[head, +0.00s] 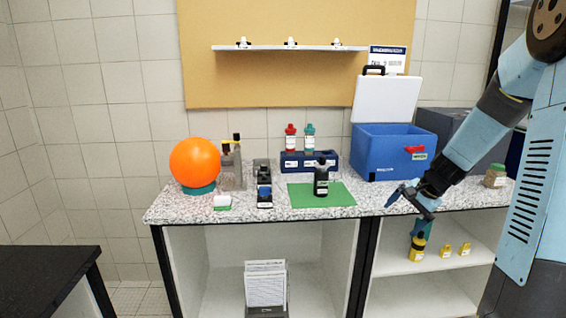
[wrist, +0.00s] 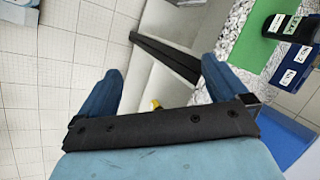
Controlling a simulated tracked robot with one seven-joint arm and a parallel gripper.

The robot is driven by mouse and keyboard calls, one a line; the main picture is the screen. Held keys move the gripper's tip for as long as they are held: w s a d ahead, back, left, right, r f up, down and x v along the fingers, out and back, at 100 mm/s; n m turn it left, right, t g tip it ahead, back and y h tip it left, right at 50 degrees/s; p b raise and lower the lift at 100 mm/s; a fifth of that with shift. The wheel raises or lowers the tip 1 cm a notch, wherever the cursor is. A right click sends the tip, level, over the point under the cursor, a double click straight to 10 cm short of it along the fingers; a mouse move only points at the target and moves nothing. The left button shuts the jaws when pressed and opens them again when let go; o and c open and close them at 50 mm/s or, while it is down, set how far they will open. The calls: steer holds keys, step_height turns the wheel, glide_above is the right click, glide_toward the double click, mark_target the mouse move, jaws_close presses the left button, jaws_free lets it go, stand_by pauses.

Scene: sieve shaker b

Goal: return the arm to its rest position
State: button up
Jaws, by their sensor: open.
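My gripper (head: 402,196) hangs at the end of my blue arm, in front of the right part of the counter's front edge in the head view. In the wrist view, its two blue fingers (wrist: 160,90) stand wide apart with nothing between them. A black bottle (head: 321,180) stands upright on a green mat (head: 300,197), to the left of my gripper and apart from it. The mat also shows at the upper right of the wrist view (wrist: 252,48).
The speckled counter (head: 240,208) carries an orange ball (head: 195,162), a blue rack (head: 295,161) with red and teal bottles, and an open blue cooler (head: 385,155). A dark table (head: 48,268) stands at lower left.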

steer(key=s+a+r+n+h, duration=0.1)
steer(key=s+a+r+n, duration=0.2)
steer(key=s, duration=0.6)
steer(key=s+a+r+n+t+h, duration=0.1)
steer(key=s+a+r+n, duration=0.2)
steer(key=s+a+r, duration=0.2)
steer(key=s+a+r+n+h, duration=0.1)
steer(key=s+a+r+n, duration=0.3)
steer(key=s+r, duration=0.4)
steer(key=s, duration=0.5)
steer(key=shift+s+r+t+h, duration=0.15)
steer(key=shift+r+t+h, duration=0.25)
